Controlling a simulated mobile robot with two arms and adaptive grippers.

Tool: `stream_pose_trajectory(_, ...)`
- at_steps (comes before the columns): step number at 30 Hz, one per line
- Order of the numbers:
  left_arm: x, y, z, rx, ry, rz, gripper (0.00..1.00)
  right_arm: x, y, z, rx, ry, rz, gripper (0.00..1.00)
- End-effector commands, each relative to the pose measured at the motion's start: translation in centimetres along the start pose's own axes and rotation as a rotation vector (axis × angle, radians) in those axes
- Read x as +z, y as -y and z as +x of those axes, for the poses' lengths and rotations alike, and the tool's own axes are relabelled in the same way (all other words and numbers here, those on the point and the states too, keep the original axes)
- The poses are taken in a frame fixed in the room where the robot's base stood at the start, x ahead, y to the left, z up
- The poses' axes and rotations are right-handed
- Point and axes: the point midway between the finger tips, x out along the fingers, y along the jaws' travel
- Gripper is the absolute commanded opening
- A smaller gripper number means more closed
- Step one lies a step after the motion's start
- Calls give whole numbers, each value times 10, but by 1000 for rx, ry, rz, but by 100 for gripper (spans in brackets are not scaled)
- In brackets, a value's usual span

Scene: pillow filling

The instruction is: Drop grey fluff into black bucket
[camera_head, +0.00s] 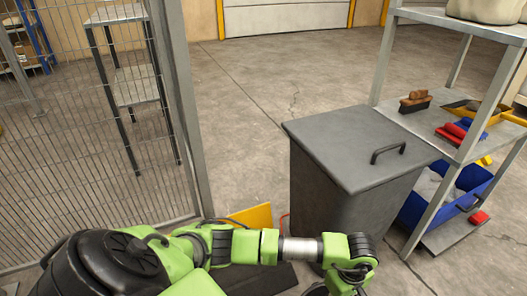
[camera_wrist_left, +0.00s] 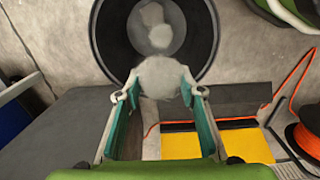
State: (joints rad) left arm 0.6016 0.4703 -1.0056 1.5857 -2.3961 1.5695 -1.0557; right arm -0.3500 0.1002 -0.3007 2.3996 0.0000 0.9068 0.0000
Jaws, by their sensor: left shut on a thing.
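In the left wrist view, my left gripper (camera_wrist_left: 160,98) is shut on a clump of grey fluff (camera_wrist_left: 160,78), held between its two teal-padded fingers. The round black bucket (camera_wrist_left: 98,32) is at the top centre, and the held fluff overlaps its near rim in the picture. Paler fluff (camera_wrist_left: 158,28) shows inside the bucket. In the head view, my left arm reaches in along the bottom; its fingers, the held fluff and the bucket are not visible there. My right gripper is in neither view.
A grey lidded bin (camera_head: 350,148) stands close beside my left arm. A metal shelf (camera_head: 430,115) with brushes and a blue crate (camera_head: 445,195) is at the right, a wire fence (camera_head: 85,130) at the left. An orange cable reel (camera_wrist_left: 305,140) lies near the bucket.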

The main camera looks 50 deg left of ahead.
Motion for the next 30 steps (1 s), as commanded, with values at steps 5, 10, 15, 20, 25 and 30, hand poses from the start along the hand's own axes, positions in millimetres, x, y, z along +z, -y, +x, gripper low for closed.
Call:
stream_pose_trajectory(5,1,0,29,-1,1,1,27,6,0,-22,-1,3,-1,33)
stream_pose_trajectory(10,0,0,38,-1,0,1,27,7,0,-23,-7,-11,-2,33)
stream_pose_trajectory(15,0,0,40,-1,0,1,27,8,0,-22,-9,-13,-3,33)
stream_pose_trajectory(20,0,0,39,0,0,1,27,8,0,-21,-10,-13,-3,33)
stream_pose_trajectory(25,0,0,39,0,0,1,55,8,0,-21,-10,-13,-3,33)
stream_pose_trajectory(30,0,0,39,0,0,1,55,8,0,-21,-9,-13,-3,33)
